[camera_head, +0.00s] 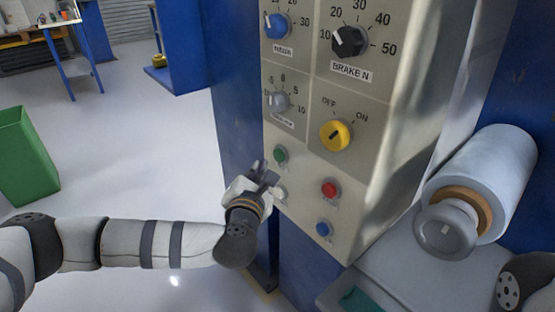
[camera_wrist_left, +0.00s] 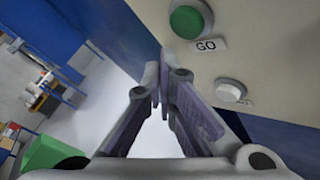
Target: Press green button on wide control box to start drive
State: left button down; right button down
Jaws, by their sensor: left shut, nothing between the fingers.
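The wide control box (camera_head: 305,185) is a beige panel on a blue column, with dials above and buttons below. The green button (camera_head: 280,154) is at its lower left; in the left wrist view the green button (camera_wrist_left: 187,21) has a "GO" label beside it. My left gripper (camera_head: 264,172) is shut and empty, just below and left of the green button in the head view. In the wrist view its fingertips (camera_wrist_left: 160,85) meet below the button, and a gap shows between them and the button. Whether they touch the panel cannot be told. My right gripper is not in view.
A white button (camera_head: 280,193), red button (camera_head: 330,188) and blue button (camera_head: 324,229) are close by. A yellow OFF/ON switch (camera_head: 336,135) sits above. A film roll (camera_head: 485,180) is at right. A green bin (camera_head: 25,155) stands at left on open floor.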

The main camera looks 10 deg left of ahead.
pick_arm(q)
jog(key=shift+w+d, duration=0.5)
jog(key=shift+w, duration=0.1)
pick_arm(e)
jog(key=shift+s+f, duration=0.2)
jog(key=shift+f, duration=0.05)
pick_arm(q)
jog(key=shift+r, duration=0.1)
dwell(0.7)
jog(key=shift+w+d, duration=0.2)
jog(key=shift+w, duration=0.1)
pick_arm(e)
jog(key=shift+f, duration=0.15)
pick_arm(q)
jog(key=shift+w+d+b, duration=0.3)
jog(key=shift+w+b, duration=0.1)
jog(key=shift+b, duration=0.05)
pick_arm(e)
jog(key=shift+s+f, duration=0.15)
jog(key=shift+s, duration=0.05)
pick_arm(q)
jog(key=shift+s, duration=0.1)
dwell(0.5)
jog(key=shift+s+a+p, duration=0.35)
jog(key=shift+s+a, duration=0.2)
jog(key=shift+s, duration=0.05)
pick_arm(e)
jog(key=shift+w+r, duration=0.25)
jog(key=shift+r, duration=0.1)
